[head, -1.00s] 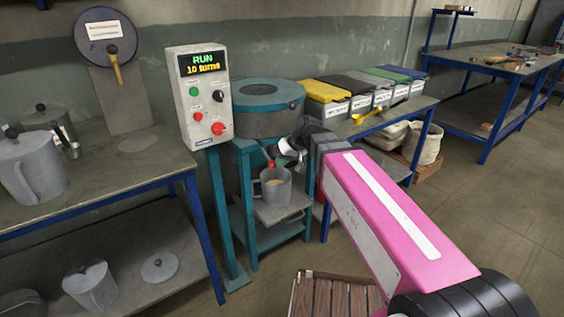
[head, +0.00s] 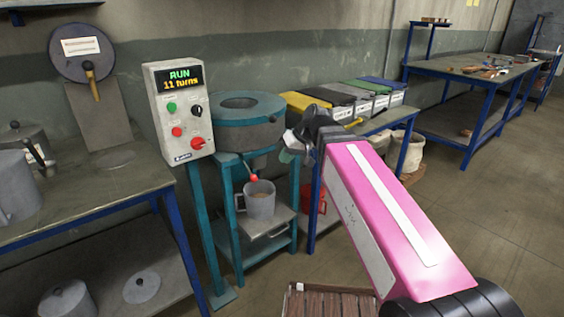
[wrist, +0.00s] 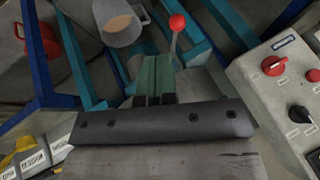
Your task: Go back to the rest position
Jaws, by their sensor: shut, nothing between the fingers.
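My gripper (head: 288,152) is shut and empty, raised in the air to the right of the teal machine (head: 236,122). In the wrist view its green fingers (wrist: 154,75) lie together with nothing between them. The machine has a round grey bowl on a teal stand. A lever with a red knob (head: 253,179) sits below the bowl; the knob also shows in the wrist view (wrist: 177,22), apart from the fingertips. A grey mug (head: 260,202) with light brown contents stands on the shelf under the bowl. The control box (head: 180,110) reads "RUN 11 turns".
A bench (head: 100,190) with grey jugs stands at the left. Labelled bins (head: 340,108) with coloured lids sit on a table behind my arm. A wooden slatted crate (head: 330,302) is on the floor below. A blue-legged workbench (head: 465,80) stands back right; floor at right is clear.

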